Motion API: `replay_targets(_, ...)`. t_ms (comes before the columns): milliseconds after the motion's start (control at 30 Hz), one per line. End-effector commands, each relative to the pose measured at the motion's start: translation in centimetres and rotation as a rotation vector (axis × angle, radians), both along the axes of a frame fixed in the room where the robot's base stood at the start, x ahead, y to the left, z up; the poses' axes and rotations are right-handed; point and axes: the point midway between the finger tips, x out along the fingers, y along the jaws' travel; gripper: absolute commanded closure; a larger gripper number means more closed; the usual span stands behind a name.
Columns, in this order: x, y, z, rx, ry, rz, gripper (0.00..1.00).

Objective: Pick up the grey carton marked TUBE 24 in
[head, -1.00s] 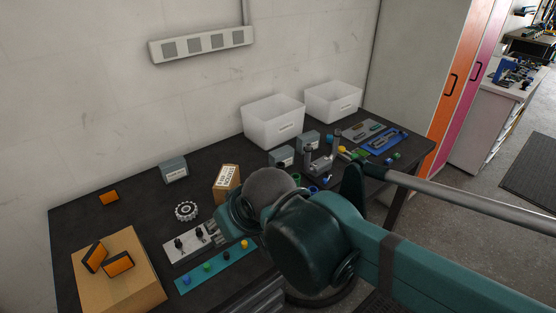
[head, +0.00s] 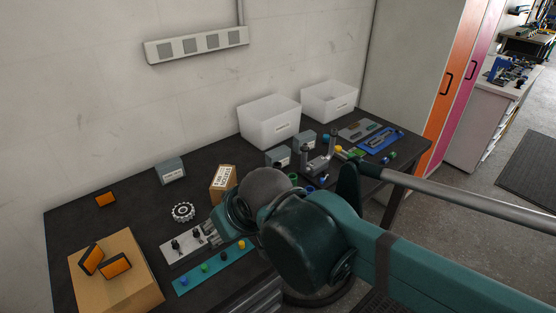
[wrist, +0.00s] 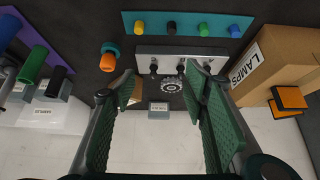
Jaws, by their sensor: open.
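Several small grey cartons with white labels stand on the dark bench; their print is too small to read, so I cannot tell which is marked TUBE 24 in. One grey carton (head: 171,170) stands alone near the wall in the head view. In the wrist view, it appears (wrist: 158,111) beyond and between my fingertips. Two more, a front carton (head: 278,157) and a rear carton (head: 304,141), stand near the white bins. My gripper (wrist: 150,88) is open and empty, its green pads wide apart. In the head view my arm mostly hides it.
A cardboard box marked LAMPS (wrist: 265,62) with orange-and-black items stands at the bench's left end. A black-and-white toothed ring (head: 183,212), a tan carton (head: 223,182), a grey switch panel (head: 182,247) and a teal strip (head: 212,268) lie nearby. White bins (head: 268,122) stand behind.

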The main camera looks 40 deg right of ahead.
Motion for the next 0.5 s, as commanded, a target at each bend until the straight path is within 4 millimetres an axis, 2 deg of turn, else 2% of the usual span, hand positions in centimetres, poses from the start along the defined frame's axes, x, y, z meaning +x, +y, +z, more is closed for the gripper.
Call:
replay_targets(267,1.1,-0.8,1.1,0.013,0.016,-0.047,0.55)
replay_targets(500,3.4,-2.6,2.8,0.039,0.051,-0.152,0.55)
